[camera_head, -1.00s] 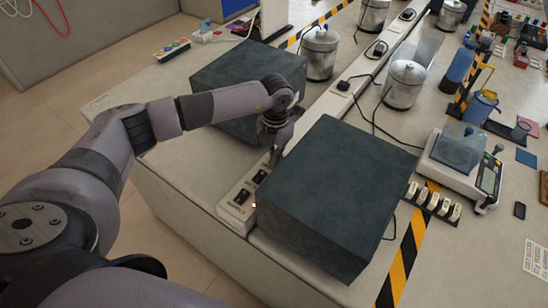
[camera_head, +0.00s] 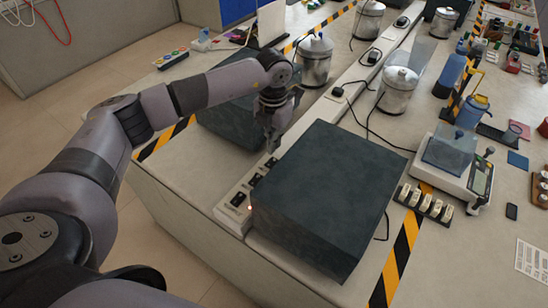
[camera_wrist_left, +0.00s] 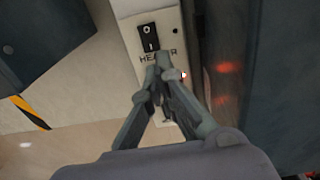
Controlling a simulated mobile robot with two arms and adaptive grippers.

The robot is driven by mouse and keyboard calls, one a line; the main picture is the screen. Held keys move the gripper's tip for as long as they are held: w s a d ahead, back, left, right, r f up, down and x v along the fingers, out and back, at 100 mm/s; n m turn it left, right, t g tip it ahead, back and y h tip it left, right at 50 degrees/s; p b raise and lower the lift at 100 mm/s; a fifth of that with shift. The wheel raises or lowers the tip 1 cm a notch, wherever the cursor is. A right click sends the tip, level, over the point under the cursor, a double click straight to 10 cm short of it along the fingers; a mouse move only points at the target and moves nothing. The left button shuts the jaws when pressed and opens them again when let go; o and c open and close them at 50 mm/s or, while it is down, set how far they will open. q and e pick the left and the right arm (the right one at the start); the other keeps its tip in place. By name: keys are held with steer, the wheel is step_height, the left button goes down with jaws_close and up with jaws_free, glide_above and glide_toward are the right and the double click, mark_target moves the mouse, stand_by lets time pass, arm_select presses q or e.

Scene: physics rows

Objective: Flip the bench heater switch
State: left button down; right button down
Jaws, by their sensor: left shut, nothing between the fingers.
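A pale switch panel (camera_head: 232,216) with several black rocker switches lies along the bench beside the near dark box. In the left wrist view a black rocker switch (camera_wrist_left: 149,37) marked O and I sits above the label HEATER; I cannot tell which side is pressed. My left gripper (camera_head: 271,148) is above the far end of the panel. A small red light shows near the panel's front end. My right gripper is not in view.
The near dark box (camera_head: 325,190) stands close on the panel's right. Another dark box (camera_head: 237,122) is behind my left arm. Metal pots (camera_head: 398,88) with cords and a scale (camera_head: 452,172) stand farther right. Bare bench top lies left of the panel.

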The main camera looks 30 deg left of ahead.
arm_select(q)
step_height(320, 180, up, 6)
steer(key=b, duration=0.1)
steer(key=shift+w+a, duration=0.2)
steer(key=shift+a, duration=0.05)
